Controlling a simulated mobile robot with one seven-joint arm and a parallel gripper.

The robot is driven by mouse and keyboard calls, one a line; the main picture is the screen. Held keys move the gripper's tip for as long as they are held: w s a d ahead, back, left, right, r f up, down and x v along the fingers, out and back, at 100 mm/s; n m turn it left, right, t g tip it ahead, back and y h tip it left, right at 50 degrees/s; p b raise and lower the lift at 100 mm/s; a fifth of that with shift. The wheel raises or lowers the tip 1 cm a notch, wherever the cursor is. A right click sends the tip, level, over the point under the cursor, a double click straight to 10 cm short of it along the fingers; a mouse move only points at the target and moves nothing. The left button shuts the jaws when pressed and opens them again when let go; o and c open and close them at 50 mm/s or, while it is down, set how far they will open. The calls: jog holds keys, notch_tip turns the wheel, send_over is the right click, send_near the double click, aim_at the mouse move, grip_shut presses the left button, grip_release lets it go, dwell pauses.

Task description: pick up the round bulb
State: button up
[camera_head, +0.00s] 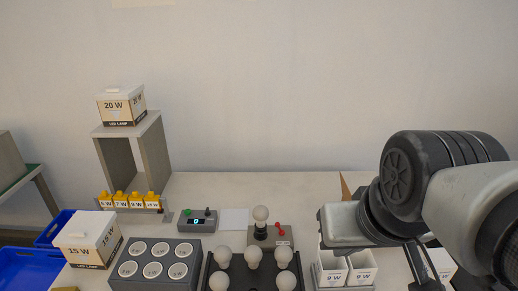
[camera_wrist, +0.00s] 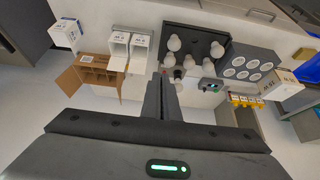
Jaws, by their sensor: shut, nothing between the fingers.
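Several round white bulbs (camera_head: 253,256) stand in a dark tray (camera_head: 208,272) at the front middle of the table in the head view. One more round white bulb (camera_head: 260,214) stands upright in a tester socket behind the tray. The tray's bulbs (camera_wrist: 174,43) also show in the wrist view, beyond my fingertips. Which one is meant by the round bulb I cannot tell. My gripper (camera_wrist: 166,76) is shut and empty, apart from the tray bulbs. In the head view its fingers are not clearly seen.
A grey block with round white-topped holes (camera_head: 155,265) lies left of the tray. White 9 W cartons (camera_head: 332,270) stand right of it, near an open cardboard box (camera_wrist: 90,75). The tester has a red lever (camera_head: 280,230). A small control box (camera_head: 197,221) sits behind.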

jog(key=o, duration=0.4)
jog(key=shift+w, duration=0.15)
jog(key=shift+c, duration=0.2)
jog(key=o, duration=1.2)
jog(key=w, duration=0.3)
jog(key=w+a, duration=0.1)
jog(key=w, duration=0.2)
jog(key=w+b, duration=0.1)
jog(key=w, duration=0.2)
jog(key=shift+w+a, duration=0.25)
jog(key=shift+a, duration=0.05)
jog(key=shift+o, duration=0.2)
jog(key=g+y+b, duration=0.1)
jog(key=y+b, duration=0.1)
jog(key=b, duration=0.1)
send_over(262, 208)
jog(key=s+d, duration=0.2)
jog(key=s, duration=0.2)
notch_tip(262, 208, down, 18)
jog(key=shift+n, duration=0.4)
jog(key=p+x, duration=0.1)
jog(key=x, duration=1)
jog(key=shift+s+f, duration=0.1)
jog(key=shift+f, duration=0.05)
jog(key=shift+s+p+x, duration=0.15)
jog(key=shift+p+x, duration=0.05)
jog(key=shift+x, duration=1.25)
jog(key=shift+s+p+x, duration=0.15)
jog(key=shift+x, duration=1.35)
